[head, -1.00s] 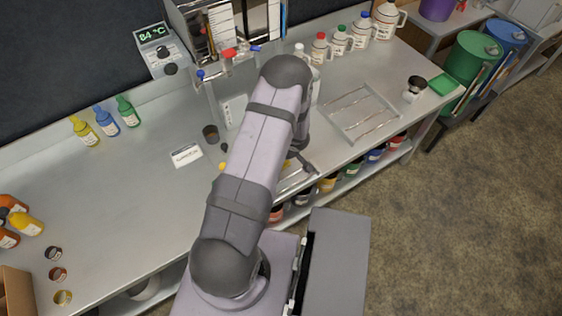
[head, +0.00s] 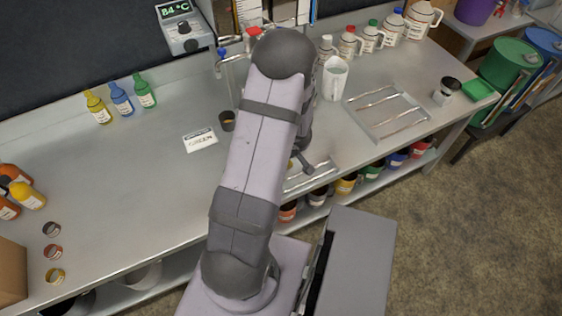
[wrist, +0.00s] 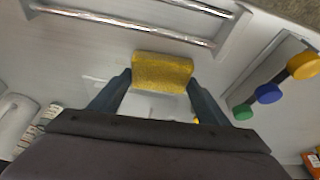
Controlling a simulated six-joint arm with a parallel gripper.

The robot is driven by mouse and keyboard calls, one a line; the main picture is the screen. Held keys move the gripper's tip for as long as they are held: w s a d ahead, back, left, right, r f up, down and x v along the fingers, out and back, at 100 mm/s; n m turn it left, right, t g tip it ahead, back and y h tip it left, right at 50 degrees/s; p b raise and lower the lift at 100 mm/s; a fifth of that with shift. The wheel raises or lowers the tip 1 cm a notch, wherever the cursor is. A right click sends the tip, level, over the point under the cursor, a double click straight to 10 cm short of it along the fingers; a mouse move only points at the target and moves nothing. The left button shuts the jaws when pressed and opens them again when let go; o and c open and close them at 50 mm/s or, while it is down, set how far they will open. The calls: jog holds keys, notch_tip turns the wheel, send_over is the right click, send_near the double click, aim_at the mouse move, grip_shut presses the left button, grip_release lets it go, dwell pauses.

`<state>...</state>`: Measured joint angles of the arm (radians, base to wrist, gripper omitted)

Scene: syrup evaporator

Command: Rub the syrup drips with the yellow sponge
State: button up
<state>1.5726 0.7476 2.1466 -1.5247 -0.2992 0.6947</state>
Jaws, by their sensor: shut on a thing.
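The yellow sponge (wrist: 162,68) is between the two fingers of my gripper (wrist: 157,86) in the wrist view. The gripper is shut on it, with the sponge's long side across the fingers. The pale steel bench (wrist: 85,55) lies beyond the sponge; I cannot tell whether the sponge touches it. I cannot make out the syrup drips in either view; a faint pale mark shows left of the sponge.
A rack with metal rods (head: 388,108) lies on the bench at right, near a white pitcher (head: 335,78). Several bottles (head: 122,98) line the back. The bench's left middle is clear.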

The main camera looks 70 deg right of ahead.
jog(key=shift+s+d+r+p, duration=0.15)
jog(key=shift+s+d+p, duration=1.75)
jog(key=shift+p, duration=1.1)
jog(key=s+d+p, duration=0.3)
jog(key=p, duration=0.3)
jog(key=shift+s+d+r+p, duration=0.1)
jog(key=shift+s+p, duration=0.1)
jog(key=shift+p, duration=0.2)
notch_tip(320, 180, up, 8)
jog(key=p, duration=0.7)
jog(key=shift+f, duration=0.2)
